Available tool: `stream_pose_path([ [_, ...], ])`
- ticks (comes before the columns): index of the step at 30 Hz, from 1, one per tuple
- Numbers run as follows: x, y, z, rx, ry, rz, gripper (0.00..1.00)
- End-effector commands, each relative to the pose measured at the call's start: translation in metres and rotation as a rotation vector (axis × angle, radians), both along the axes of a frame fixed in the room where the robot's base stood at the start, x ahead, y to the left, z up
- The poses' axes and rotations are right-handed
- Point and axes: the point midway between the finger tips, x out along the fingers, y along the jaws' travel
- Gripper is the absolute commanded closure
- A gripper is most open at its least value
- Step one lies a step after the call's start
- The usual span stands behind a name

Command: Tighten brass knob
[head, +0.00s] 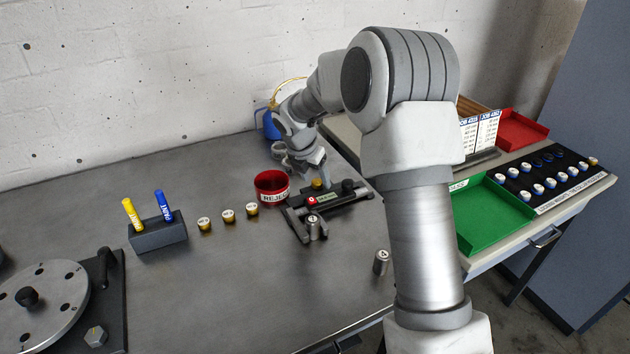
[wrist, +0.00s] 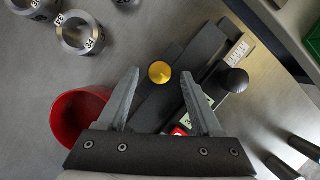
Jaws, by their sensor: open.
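The brass knob (wrist: 160,72) is a small yellow-gold round knob on a dark balancing fixture (wrist: 165,108). In the wrist view it lies just beyond the fingertips, roughly between their lines and nearer the left one. My gripper (wrist: 160,80) is open with nothing between its fingers. In the head view, my gripper (head: 312,172) points down over the fixture (head: 350,200), close above the brass knob (head: 317,183). Whether a finger touches the knob cannot be told. The fixture also carries a black ball knob (wrist: 234,80) and a red button (head: 311,201).
A red reject bin (head: 271,184) stands left of the fixture, close to my left finger in the wrist view. Metal cylinders (head: 381,262) stand in front, and several yellow-based caps (head: 228,215) sit to the left. A green tray (head: 490,212) is at right.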

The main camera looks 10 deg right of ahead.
Motion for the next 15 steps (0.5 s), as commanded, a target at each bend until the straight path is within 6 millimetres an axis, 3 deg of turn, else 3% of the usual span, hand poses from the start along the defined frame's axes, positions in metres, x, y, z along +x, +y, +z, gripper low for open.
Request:
stream_pose_path([
  [10, 0.0012, -0.0011, -0.0032, 0.000, 0.000, -0.001, 0.35],
  [15, 0.0012, -0.0009, -0.0032, 0.000, 0.000, -0.001, 0.66],
])
